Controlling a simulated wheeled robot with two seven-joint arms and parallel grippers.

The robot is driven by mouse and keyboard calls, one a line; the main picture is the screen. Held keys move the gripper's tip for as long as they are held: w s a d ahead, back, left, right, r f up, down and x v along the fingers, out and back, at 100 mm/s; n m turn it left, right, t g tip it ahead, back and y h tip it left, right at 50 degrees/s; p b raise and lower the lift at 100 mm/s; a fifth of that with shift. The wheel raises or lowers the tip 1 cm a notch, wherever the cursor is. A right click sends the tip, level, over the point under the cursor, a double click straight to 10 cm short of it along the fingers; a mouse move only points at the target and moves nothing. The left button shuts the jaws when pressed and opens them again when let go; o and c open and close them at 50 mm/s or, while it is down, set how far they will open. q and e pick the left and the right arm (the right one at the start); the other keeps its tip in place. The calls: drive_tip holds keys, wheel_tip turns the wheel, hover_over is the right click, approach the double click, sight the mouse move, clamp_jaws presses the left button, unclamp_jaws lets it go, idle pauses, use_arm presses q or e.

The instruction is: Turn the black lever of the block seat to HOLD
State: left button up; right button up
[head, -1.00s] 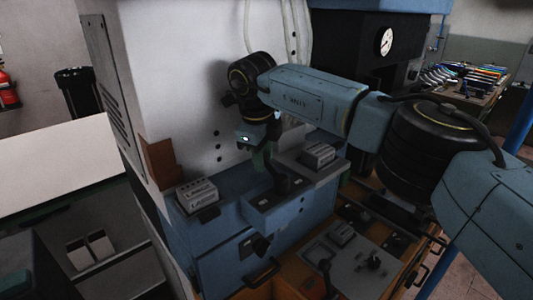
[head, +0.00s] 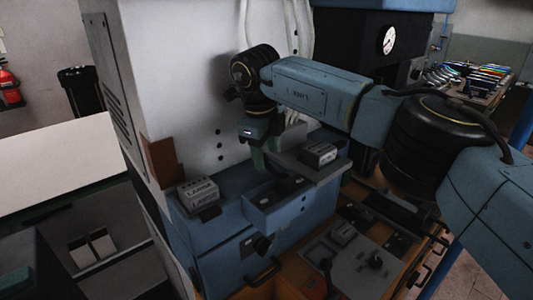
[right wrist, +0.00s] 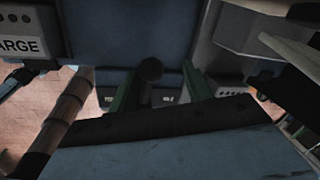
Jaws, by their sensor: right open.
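My right gripper (head: 266,162) points down over the blue block seat (head: 290,205), beside the white machine wall. Its green fingers are apart in the right wrist view (right wrist: 160,92). A round dark knob, seemingly of the black lever (right wrist: 150,70), shows between them, with gaps on both sides. In the head view the black lever (head: 287,184) is a dark shape just below the fingers. Its exact angle is hard to tell there, and I cannot read a HOLD mark. My left gripper is not in view.
A block marked LARGE (head: 198,194) sits left of the lever. Another labelled block (head: 319,153) rests on a grey ledge close to the right of the gripper. A control panel (head: 340,255) with small levers lies below. A gauge (head: 388,40) is behind my right arm.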

wheel_tip(320, 180, up, 11)
drive_tip(key=s+a, duration=0.1)
drive_tip(key=s, duration=0.1)
drive_tip(key=shift+b, duration=0.4)
